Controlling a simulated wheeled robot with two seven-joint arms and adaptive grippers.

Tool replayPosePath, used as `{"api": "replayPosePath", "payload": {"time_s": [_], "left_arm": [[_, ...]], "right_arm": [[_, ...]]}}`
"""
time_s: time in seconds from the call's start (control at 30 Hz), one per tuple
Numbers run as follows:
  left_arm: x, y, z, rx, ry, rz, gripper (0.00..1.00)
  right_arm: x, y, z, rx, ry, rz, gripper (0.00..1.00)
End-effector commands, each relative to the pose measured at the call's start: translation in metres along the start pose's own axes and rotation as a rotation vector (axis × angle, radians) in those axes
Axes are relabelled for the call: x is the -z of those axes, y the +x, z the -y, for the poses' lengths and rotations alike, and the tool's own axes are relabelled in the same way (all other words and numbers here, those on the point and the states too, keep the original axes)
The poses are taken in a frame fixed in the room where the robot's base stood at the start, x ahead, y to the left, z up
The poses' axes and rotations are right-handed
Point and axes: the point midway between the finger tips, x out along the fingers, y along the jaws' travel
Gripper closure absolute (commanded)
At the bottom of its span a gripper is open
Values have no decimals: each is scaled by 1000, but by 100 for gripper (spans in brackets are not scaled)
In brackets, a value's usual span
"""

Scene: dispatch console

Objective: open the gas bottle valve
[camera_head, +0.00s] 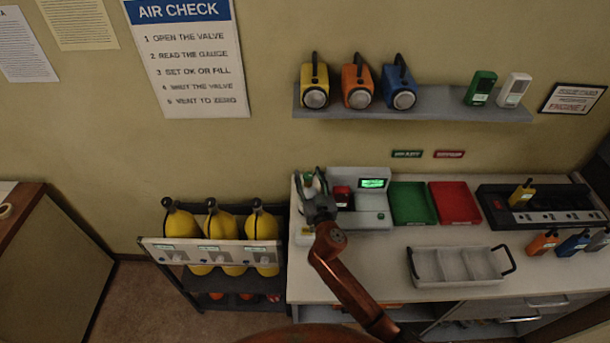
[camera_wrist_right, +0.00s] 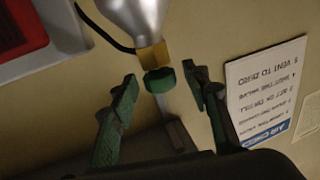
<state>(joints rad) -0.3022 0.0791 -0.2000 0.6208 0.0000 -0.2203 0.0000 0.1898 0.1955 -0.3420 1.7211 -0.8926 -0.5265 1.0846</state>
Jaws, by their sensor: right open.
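The gas bottle shows in the right wrist view as a silver body (camera_wrist_right: 135,18) with a brass valve block (camera_wrist_right: 152,55) and a dark green valve knob (camera_wrist_right: 158,80). My right gripper (camera_wrist_right: 161,78) is open, with one green fingertip on each side of the knob. A gap shows between each finger and the knob. In the head view my right gripper (camera_head: 311,181) is at the back left of the counter, beside the grey test unit (camera_head: 372,217). It largely hides the bottle there. My left gripper is not in view.
The test unit has a lit green display (camera_head: 373,183). A green tray (camera_head: 412,203), a red tray (camera_head: 455,203) and a grey divided tray (camera_head: 458,266) are on the counter (camera_head: 395,257). Yellow cylinders (camera_head: 219,222) stand in a rack at left. A shelf (camera_head: 430,110) holds lamps above.

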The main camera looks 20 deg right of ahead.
Motion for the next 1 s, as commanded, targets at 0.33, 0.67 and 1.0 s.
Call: {"api": "replayPosePath", "payload": {"time_s": [0.33, 0.67, 1.0], "left_arm": [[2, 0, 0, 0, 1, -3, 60], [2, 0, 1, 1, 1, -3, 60], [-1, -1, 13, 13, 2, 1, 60]], "right_arm": [[0, 8, 2, 3, 0, 0, 57], [0, 8, 3, 4, 0, 0, 78], [0, 7, 18, 6, 5, 0, 100]]}}
